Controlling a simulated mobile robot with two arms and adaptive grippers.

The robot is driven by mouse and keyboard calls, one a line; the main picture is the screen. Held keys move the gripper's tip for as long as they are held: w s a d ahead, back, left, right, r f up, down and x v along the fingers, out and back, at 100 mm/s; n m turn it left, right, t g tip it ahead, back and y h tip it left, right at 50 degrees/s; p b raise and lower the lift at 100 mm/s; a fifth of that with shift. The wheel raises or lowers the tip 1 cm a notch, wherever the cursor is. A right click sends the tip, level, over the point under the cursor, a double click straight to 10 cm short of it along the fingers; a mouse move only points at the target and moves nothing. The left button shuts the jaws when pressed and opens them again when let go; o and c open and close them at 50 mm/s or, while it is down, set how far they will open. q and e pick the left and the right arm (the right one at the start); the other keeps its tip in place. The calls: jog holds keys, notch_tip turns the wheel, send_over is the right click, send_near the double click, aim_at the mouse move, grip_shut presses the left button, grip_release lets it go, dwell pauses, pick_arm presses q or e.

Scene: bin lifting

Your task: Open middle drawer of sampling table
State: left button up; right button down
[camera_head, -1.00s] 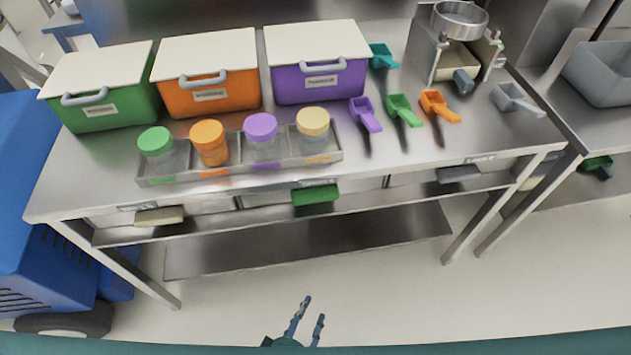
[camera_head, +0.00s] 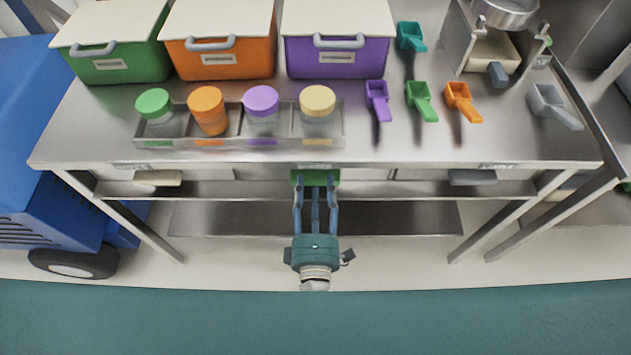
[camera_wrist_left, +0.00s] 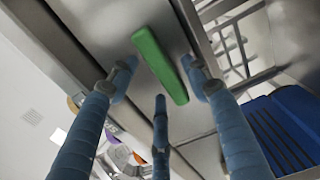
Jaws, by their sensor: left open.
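The sampling table (camera_head: 400,153) is steel, with three drawers under its top. The middle drawer has a green handle (camera_head: 328,178), partly covered by my fingers in the head view. My left gripper (camera_head: 316,190) is open at this handle, its fingers pointing at the drawer front. In the left wrist view the green handle (camera_wrist_left: 160,64) lies between the spread fingertips of my left gripper (camera_wrist_left: 160,82); I cannot tell if they touch it. The middle drawer looks shut. My right gripper is not in view.
The left drawer has a cream handle (camera_head: 158,178), the right one a grey handle (camera_head: 472,177). A tray (camera_head: 240,142) of lidded jars, coloured bins (camera_head: 225,62) and several scoops (camera_head: 462,102) stand on top. A blue cart (camera_head: 60,215) stands at left.

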pick_arm(q)
jog(key=shift+w, duration=1)
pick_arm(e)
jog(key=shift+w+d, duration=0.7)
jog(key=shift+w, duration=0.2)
pick_arm(q)
jog(key=shift+c, duration=0.2)
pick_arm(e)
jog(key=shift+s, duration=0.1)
